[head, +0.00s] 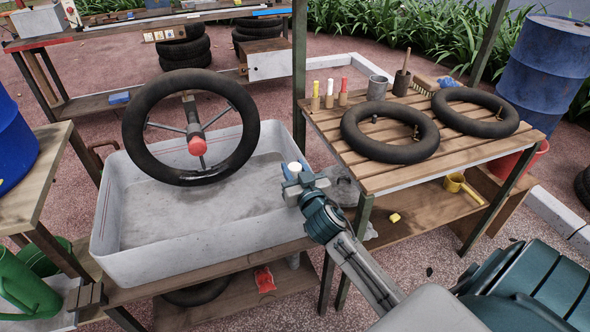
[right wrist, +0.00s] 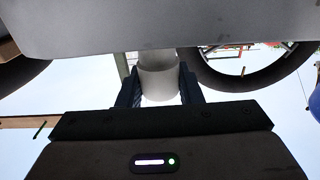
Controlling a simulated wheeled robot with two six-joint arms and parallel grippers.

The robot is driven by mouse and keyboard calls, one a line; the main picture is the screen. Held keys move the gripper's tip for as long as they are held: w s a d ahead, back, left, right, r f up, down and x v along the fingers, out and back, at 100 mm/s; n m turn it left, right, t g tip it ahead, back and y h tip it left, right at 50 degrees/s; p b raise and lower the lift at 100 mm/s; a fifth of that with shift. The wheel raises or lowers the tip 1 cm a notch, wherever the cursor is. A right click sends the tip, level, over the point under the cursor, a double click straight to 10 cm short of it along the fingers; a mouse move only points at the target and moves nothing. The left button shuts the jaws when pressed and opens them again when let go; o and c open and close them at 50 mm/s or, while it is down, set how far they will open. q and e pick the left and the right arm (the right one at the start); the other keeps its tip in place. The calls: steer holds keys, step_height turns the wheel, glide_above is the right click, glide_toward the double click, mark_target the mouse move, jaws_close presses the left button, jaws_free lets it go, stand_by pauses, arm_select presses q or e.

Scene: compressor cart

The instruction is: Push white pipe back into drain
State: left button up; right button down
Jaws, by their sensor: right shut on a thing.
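The white pipe (right wrist: 158,82) stands between the two dark fingers of my right gripper (right wrist: 158,88), which is shut on it. In the head view my right gripper (head: 298,182) is at the right rim of the grey tub (head: 150,262), with the pipe's white round top (head: 295,167) showing between its fingers. The pipe's lower part and the drain opening are hidden, so I cannot tell how the pipe sits in the drain. My left gripper is not in view.
The slatted table (head: 345,150) at right carries two inner tubes (head: 390,152), bottles, a mug and a brush. A table post (head: 300,70) rises close behind my right gripper.

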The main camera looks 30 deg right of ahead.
steer(key=shift+f+b, duration=1.65)
stand_by(0.4)
steer(key=c, duration=0.9)
jaws_free()
steer(key=b+v, duration=0.1)
steer(key=v, duration=0.9)
steer(key=shift+s, duration=0.4)
